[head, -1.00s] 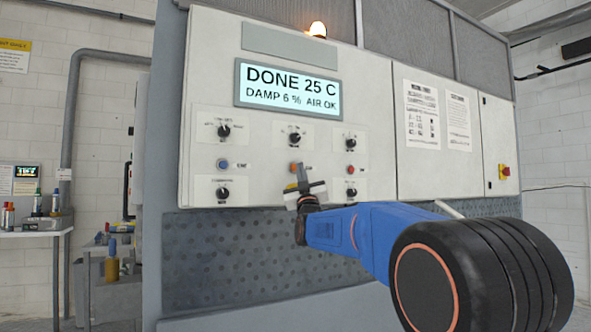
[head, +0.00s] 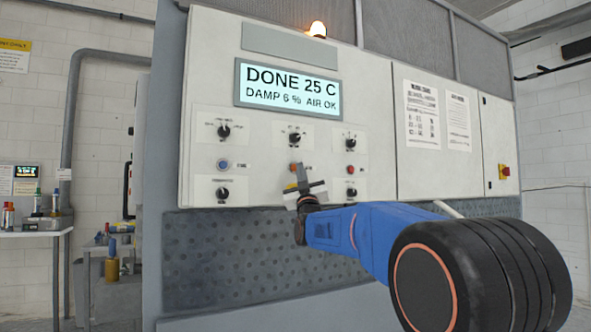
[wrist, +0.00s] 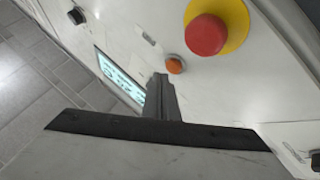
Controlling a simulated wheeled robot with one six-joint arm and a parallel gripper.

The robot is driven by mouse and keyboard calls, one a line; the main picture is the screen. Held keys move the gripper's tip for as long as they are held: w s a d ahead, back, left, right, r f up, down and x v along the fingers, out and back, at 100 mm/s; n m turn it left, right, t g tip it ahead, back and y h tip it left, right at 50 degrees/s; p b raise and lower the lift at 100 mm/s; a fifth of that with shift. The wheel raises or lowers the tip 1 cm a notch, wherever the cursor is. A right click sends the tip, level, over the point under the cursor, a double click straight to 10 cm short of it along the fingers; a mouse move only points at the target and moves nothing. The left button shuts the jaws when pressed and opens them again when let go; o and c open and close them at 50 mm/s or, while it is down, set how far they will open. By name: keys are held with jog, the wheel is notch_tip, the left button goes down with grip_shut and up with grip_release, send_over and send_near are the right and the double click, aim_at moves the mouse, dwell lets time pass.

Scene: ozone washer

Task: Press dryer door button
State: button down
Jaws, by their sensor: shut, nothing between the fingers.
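The grey control panel (head: 262,175) carries a row of push buttons: a blue button (head: 223,165) at left, an orange button (head: 294,166) in the middle and a red button (head: 351,169) at right. Their labels are too small to read. My gripper (head: 302,176) is shut and empty, in front of the panel just below the orange button, partly hiding it. In the wrist view the shut fingers (wrist: 161,92) end close beside the orange button (wrist: 174,66). I cannot tell whether they touch the panel. A large red mushroom button (wrist: 206,35) on a yellow disc is up and right.
The lit display (head: 289,90) reads "DONE 25 C, DAMP 6 %, AIR OK". Several black knobs surround the buttons, one (head: 294,138) above the orange button. A red and yellow switch (head: 504,171) is at far right. A table with bottles (head: 36,226) stands at left.

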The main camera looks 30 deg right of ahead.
jog(key=shift+w, duration=0.15)
jog(key=shift+w, duration=0.2)
jog(key=shift+w, duration=0.5)
dwell(0.9)
jog(key=shift+s, duration=0.9)
jog(key=shift+s, duration=2.5)
